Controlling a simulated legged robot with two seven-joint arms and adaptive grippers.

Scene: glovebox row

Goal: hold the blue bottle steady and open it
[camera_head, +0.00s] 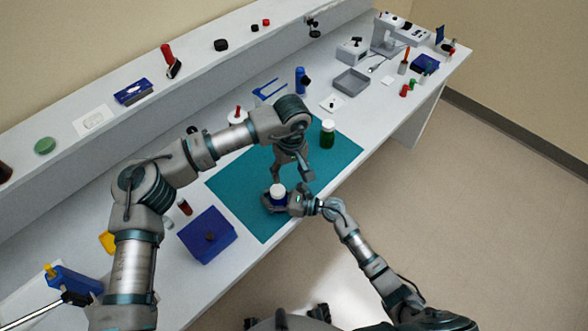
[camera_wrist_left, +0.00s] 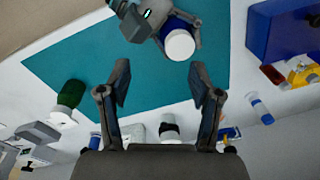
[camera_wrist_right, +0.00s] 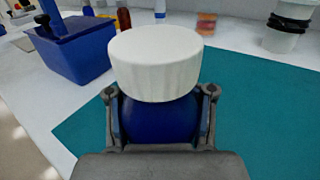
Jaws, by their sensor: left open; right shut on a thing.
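The blue bottle with a wide white cap (camera_head: 278,189) stands on the teal mat (camera_head: 232,196) near its front edge. In the right wrist view its blue body (camera_wrist_right: 160,120) sits between my right fingers, below the white cap (camera_wrist_right: 155,62). My right gripper (camera_head: 275,199) is shut on the bottle's body. My left gripper (camera_head: 292,176) points down above and slightly right of the cap in the head view. In the left wrist view my left fingers (camera_wrist_left: 160,92) are open and empty, with the cap beyond their tips. The cap is on the bottle.
A green bottle with a white cap (camera_head: 327,134) stands at the mat's right end. A blue box (camera_head: 207,235) sits left of the mat. Small items line the back of the bench and the raised shelf (camera_head: 205,62). The mat's middle is mostly clear.

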